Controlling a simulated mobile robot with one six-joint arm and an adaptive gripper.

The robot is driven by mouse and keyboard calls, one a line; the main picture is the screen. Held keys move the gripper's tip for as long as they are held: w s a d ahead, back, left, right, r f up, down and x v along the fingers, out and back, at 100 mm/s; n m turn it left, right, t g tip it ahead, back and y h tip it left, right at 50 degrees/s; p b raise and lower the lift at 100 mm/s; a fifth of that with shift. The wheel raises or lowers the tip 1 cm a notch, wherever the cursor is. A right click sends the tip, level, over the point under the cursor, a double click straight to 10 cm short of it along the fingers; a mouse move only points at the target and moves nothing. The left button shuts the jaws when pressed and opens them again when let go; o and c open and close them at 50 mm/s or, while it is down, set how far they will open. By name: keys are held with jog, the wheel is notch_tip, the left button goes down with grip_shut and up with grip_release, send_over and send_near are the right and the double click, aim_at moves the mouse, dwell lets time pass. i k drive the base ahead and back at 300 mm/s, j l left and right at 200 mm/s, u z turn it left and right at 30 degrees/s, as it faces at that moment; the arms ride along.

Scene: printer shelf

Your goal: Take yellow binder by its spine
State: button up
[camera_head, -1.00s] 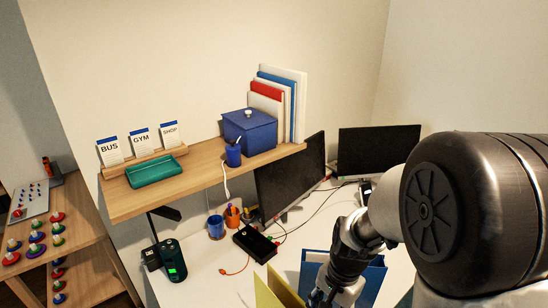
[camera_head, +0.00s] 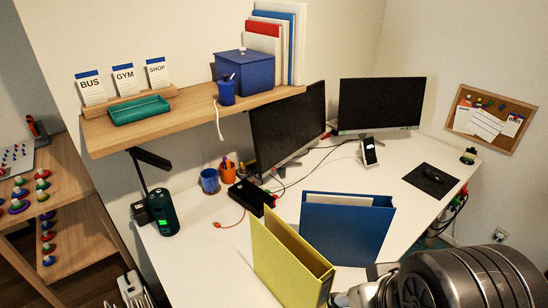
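The yellow binder (camera_head: 280,262) stands upright on the white desk at the front. Its lower part is cut off by the bottom edge of the picture. Its narrow end at the right, by (my arm), shows a dark patch low down. My gripper (camera_head: 340,298) is at the bottom edge, close to the right end of the yellow binder. Its fingers are small and mostly hidden or cut off, so I cannot tell whether it touches or grips the binder.
A blue binder (camera_head: 345,230) stands just behind and right of the yellow one. Two monitors (camera_head: 380,103), a black box (camera_head: 250,197) and cups (camera_head: 209,181) are farther back. A wooden shelf (camera_head: 190,112) overhangs the desk's left. Bare desk lies left of the yellow binder.

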aim_at(297, 276)
jog(key=j+z, duration=0.25)
jog(key=z, duration=0.15)
jog(key=k+j+z, duration=0.1)
jog(key=j+z, duration=0.45)
jog(key=z, duration=0.2)
jog(key=k+l, duration=0.05)
